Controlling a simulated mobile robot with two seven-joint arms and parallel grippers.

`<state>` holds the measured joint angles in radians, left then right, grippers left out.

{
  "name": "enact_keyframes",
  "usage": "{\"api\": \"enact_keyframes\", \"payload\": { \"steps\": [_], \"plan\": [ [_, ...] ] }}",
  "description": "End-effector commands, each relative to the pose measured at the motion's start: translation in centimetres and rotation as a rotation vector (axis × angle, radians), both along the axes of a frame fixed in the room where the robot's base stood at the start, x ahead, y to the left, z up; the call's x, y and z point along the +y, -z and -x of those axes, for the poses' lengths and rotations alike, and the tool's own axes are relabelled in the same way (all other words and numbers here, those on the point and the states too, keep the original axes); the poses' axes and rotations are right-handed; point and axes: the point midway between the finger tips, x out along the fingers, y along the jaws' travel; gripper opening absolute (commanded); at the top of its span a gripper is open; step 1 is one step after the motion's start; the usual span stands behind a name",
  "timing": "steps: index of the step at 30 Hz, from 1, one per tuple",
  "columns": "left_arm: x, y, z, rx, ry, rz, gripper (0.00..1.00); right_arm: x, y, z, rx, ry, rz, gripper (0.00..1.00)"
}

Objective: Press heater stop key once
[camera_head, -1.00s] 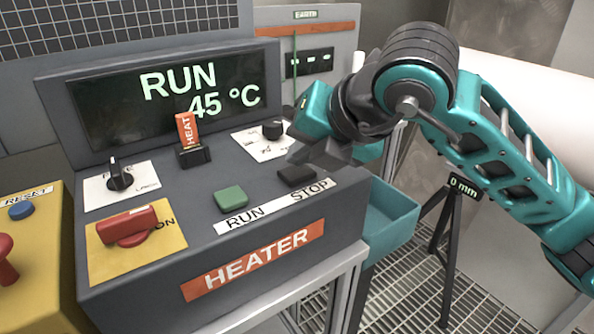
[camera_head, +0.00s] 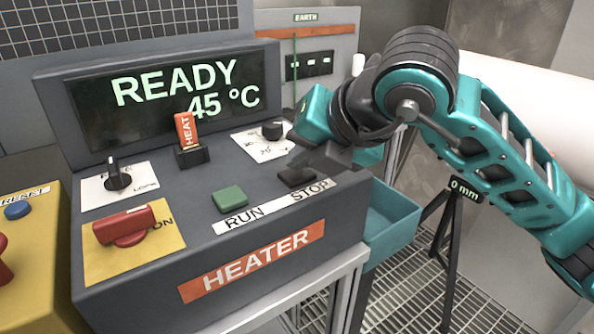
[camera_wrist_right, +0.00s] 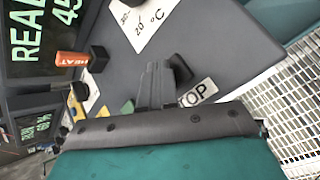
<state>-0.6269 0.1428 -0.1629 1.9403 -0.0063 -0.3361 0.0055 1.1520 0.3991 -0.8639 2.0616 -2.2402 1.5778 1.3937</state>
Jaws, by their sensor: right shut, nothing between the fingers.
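The grey heater console (camera_head: 340,205) stands in front of me with a red HEATER label. Its display (camera_head: 175,95) reads READY and 45 °C. The dark stop key (camera_head: 297,178) is on the console top, behind the STOP lettering (camera_head: 310,190), right of the green run key (camera_head: 230,198). My right gripper (camera_head: 300,163) is shut and empty, its fingertips just above and behind the stop key. I cannot tell whether they touch it. In the right wrist view the closed fingers (camera_wrist_right: 159,82) are beside the dark key (camera_wrist_right: 180,69). My left gripper is not in view.
A red ON switch (camera_head: 125,228), a black rotary knob (camera_head: 118,175), an orange HEAT tag (camera_head: 185,130) and a temperature dial (camera_head: 272,131) are on the console. A yellow box (camera_head: 35,270) stands left, a teal bin (camera_head: 392,225) right, beside a tripod (camera_head: 452,240).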

Motion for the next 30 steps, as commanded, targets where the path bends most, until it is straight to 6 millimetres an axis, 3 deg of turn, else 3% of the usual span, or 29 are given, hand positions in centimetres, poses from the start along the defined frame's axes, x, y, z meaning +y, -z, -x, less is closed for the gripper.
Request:
{"api": "enact_keyframes", "payload": {
  "steps": [14, 30],
  "plan": [
    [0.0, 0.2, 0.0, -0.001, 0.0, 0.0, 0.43, 0.0, 0.2, 0.0, 0.002, 0.0, 0.002, 0.0],
    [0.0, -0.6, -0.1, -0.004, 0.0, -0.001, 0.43, 0.0, -1.5, 0.0, 0.002, -0.001, 0.0, 0.0]
  ]
}}
